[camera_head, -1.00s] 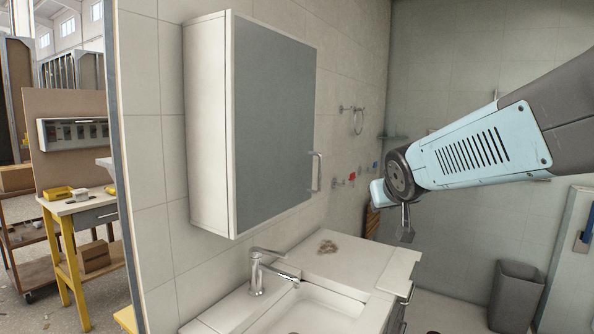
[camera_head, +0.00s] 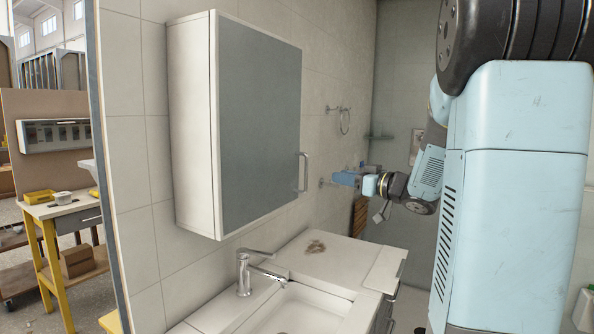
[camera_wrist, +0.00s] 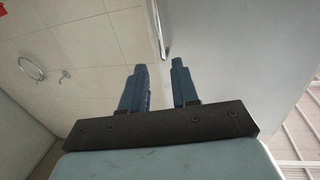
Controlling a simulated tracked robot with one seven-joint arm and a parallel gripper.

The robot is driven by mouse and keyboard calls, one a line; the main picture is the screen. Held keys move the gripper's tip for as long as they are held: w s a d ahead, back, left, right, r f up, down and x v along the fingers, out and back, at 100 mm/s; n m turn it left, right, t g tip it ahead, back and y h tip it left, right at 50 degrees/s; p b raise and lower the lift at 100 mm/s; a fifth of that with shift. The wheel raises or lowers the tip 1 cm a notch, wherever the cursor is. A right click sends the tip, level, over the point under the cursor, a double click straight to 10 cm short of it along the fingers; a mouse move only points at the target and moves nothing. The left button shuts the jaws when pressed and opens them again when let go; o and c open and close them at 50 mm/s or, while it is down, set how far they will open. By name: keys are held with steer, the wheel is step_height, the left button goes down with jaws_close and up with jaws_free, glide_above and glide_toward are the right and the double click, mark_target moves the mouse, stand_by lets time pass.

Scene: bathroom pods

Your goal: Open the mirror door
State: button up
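The mirror door (camera_head: 262,125) is the grey front of a white wall cabinet (camera_head: 195,125) and looks shut. Its bar handle (camera_head: 303,172) is upright near the lower right edge. My gripper (camera_head: 340,178) is to the right of the handle in the head view, apart from it. In the wrist view, the two blue fingers of my gripper (camera_wrist: 160,72) stand apart with nothing between them. There the door (camera_wrist: 235,60) fills the right side, and what looks like the handle (camera_wrist: 162,38) lies ahead of the fingers.
A sink with a tap (camera_head: 245,272) and a stained white counter (camera_head: 318,248) are below the cabinet. A towel ring (camera_head: 344,122) is on the tiled wall beyond. A workbench (camera_head: 62,208) stands outside at the left.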

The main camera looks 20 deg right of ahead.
mark_target(307, 170)
steer(key=x, duration=1.3)
steer(key=shift+w+a, duration=0.2)
steer(key=shift+a, duration=0.1)
steer(key=shift+c, duration=0.2)
jaws_close()
